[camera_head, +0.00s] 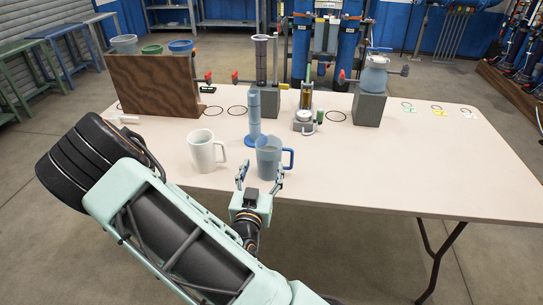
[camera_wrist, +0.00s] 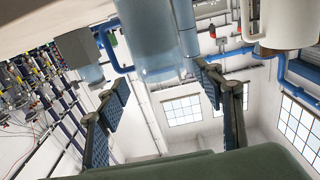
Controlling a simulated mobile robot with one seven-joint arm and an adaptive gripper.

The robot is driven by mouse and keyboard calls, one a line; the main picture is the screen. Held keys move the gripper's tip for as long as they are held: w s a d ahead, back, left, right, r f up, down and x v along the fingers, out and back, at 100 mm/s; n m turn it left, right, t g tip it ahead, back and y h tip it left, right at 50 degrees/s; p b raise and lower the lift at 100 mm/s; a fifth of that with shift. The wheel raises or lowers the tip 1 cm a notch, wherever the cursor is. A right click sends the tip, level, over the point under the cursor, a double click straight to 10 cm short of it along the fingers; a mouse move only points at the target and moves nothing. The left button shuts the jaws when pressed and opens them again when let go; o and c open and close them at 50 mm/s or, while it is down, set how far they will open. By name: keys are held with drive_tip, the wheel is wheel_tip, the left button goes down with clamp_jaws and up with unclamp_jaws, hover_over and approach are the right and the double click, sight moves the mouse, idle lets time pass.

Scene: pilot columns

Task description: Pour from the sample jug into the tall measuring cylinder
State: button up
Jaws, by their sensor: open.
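A blue-grey jug (camera_head: 268,160) with a blue handle on its right stands upright near the table's front edge. It also shows large in the wrist view (camera_wrist: 147,40). The tall measuring cylinder (camera_head: 254,108), pale blue on a blue foot, stands just behind it. In the wrist view the cylinder (camera_wrist: 186,22) is partly hidden. My gripper (camera_head: 261,171) is open and empty at the jug's near side. Its fingers (camera_wrist: 165,84) appear either side of the jug's lower part. I cannot tell whether they reach around it. Liquid in the jug is not clear.
A white jug (camera_head: 203,151) stands left of the blue-grey one. A brown panel (camera_head: 152,84) with bowls above stands at the back left. Grey stands with apparatus (camera_head: 369,105) and a small device (camera_head: 303,121) stand behind.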

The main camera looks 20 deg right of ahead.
sight(267, 159)
drive_tip(key=x, duration=0.4)
drive_tip(key=shift+w+d, duration=0.15)
drive_tip(key=shift+d, duration=0.05)
drive_tip(key=w+d, duration=0.1)
drive_tip(key=w+d+f, duration=0.1)
drive_tip(key=w, duration=0.1)
drive_tip(key=shift+w+d, duration=0.55)
drive_tip(key=shift+w, duration=0.15)
drive_tip(key=c, duration=1)
